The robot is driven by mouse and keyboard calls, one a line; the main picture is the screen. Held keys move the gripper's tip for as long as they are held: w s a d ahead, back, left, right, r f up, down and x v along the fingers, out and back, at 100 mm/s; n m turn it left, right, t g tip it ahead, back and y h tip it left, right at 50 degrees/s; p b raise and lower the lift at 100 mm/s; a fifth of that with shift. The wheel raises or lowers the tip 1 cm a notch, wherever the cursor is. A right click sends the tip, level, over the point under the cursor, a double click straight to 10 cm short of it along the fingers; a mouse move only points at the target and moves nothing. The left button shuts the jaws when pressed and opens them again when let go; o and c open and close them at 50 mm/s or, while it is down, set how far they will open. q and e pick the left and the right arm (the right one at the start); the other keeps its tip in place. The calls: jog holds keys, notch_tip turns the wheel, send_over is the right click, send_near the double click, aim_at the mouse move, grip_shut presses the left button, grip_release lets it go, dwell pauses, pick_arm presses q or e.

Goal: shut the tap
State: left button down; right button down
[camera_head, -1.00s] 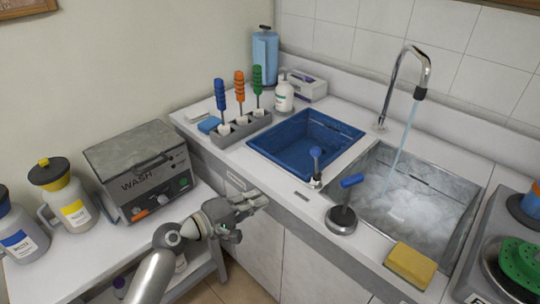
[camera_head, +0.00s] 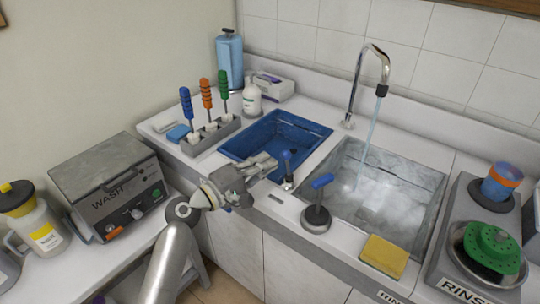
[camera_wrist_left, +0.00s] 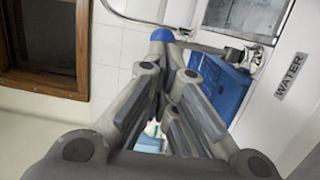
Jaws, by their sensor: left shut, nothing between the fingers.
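The chrome tap (camera_head: 376,62) arches over the grey sink basin (camera_head: 440,190), and a stream of water runs from its spout. A small lever with a blue knob (camera_head: 287,156) stands on the counter's front strip between the blue basin and the sink. My left gripper (camera_head: 272,164) is shut and empty, just left of this lever and near its knob. In the left wrist view the blue knob (camera_wrist_left: 162,34) shows just beyond the fingertips (camera_wrist_left: 165,62); I cannot tell whether they touch. A "WATER" label (camera_wrist_left: 288,76) shows there too. My right gripper is out of view.
The blue basin (camera_head: 312,146) is behind my gripper. A rack of brushes (camera_head: 212,131) and the wash machine (camera_head: 108,190) are left.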

pick_arm(q)
jog(key=shift+x, duration=1.05)
jog(key=w+p, duration=0.1)
jog(key=p, duration=0.1)
jog(key=w+d+r+g+y+p, duration=0.1)
jog(key=p, duration=0.2)
jog(key=shift+d+r, duration=0.15)
jog(key=shift+d, duration=0.05)
